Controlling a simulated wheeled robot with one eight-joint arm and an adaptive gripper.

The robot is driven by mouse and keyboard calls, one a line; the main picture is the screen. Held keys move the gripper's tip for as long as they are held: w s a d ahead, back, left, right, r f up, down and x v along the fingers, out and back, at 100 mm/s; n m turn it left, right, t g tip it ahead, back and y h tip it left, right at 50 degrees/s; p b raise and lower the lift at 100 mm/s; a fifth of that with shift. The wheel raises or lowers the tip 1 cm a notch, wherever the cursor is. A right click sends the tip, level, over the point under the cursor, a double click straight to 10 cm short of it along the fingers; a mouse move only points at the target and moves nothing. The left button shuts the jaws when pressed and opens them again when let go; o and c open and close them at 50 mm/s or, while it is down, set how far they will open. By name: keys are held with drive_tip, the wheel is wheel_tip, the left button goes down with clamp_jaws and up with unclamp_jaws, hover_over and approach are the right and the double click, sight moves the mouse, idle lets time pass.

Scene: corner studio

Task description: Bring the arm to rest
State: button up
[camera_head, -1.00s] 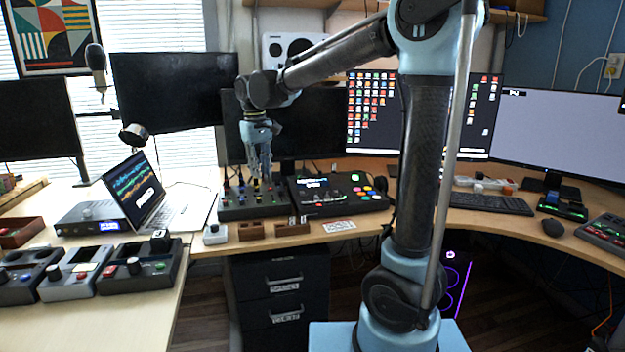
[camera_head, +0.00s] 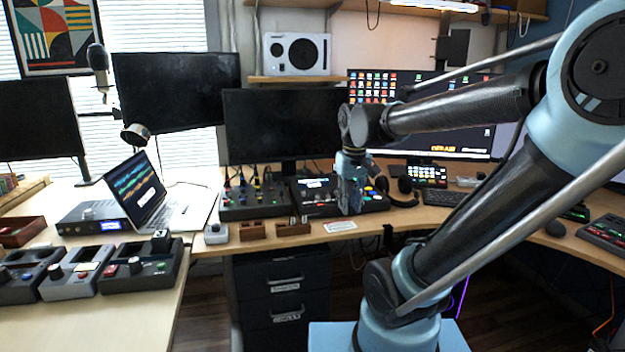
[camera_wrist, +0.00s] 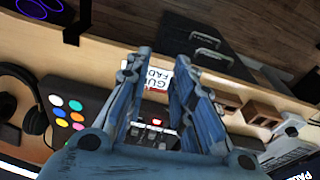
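My gripper (camera_head: 350,196) hangs pointing down in the head view, in front of the black control pad (camera_head: 376,200) with coloured buttons at the desk's middle. In the wrist view my gripper (camera_wrist: 160,75) has its two blue fingers apart with nothing held between them. Behind the fingers show the pad (camera_wrist: 72,118) and a white printed label (camera_wrist: 158,76) on the desk edge. The fingers look above the desk; whether they touch anything cannot be told.
Monitors (camera_head: 283,125) line the back. A laptop (camera_head: 150,200) and several control boxes (camera_head: 75,278) occupy the left. A drawer unit (camera_head: 284,295) stands below.

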drive_tip(key=s+d+f+m, duration=0.3)
drive_tip(key=s+d+f, duration=0.5)
drive_tip(key=s+f, duration=0.3)
drive_tip(key=shift+f+t, duration=0.2)
drive_tip(key=shift+t, duration=0.2)
drive_tip(key=shift+d, duration=0.1)
drive_tip(key=shift+w+f, duration=0.2)
drive_tip(key=shift+w, duration=0.3)
drive_tip(key=o, duration=0.3)
